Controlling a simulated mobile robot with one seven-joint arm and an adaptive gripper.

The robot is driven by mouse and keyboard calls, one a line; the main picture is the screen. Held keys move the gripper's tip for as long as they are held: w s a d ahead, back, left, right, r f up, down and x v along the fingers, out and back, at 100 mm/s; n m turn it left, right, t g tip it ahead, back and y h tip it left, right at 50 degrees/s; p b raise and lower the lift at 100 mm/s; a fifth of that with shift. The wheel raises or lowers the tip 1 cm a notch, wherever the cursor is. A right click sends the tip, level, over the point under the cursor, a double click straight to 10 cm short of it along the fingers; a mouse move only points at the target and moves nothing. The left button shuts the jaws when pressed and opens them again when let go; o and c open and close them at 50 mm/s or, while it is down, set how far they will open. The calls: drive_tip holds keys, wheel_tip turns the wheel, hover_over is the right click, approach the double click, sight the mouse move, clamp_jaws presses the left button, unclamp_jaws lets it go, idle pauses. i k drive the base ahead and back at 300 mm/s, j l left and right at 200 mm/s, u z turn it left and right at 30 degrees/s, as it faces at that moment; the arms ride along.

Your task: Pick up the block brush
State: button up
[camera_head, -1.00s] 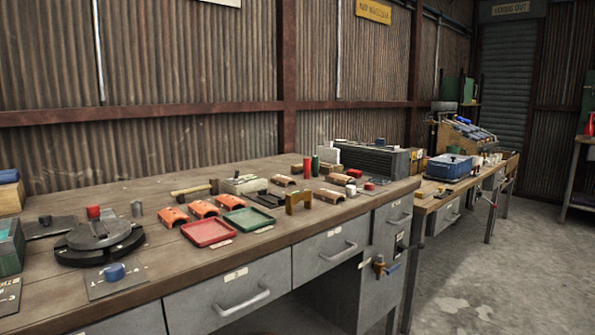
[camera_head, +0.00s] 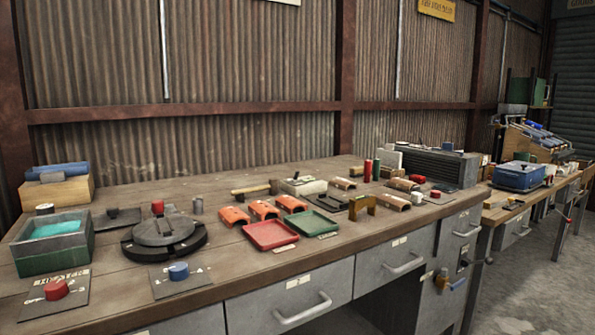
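I cannot pick out the block brush for certain; many pieces on the bench are small in the head view. A wooden-handled tool with a dark end (camera_head: 255,188) lies near the middle of the wooden workbench (camera_head: 225,270). A small yellowish and dark piece (camera_head: 515,203) lies on the second bench to the right, too small to tell what it is. My gripper is not in view.
A red tray (camera_head: 271,235) and a green tray (camera_head: 310,223) lie near the front edge. A round dark turntable (camera_head: 164,236) and a box with turquoise contents (camera_head: 54,240) stand to the left. A grey ribbed unit (camera_head: 430,166) stands at right. Concrete floor is clear at right.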

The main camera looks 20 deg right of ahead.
sight(356, 172)
drive_tip(key=i+l+u, duration=0.1)
drive_tip(key=l+u, duration=0.25)
drive_tip(key=l, duration=0.2)
drive_tip(key=l+u, duration=0.35)
drive_tip(key=l, duration=0.2)
drive_tip(key=l+u, duration=0.25)
drive_tip(key=l, duration=1)
drive_tip(key=k, duration=0.05)
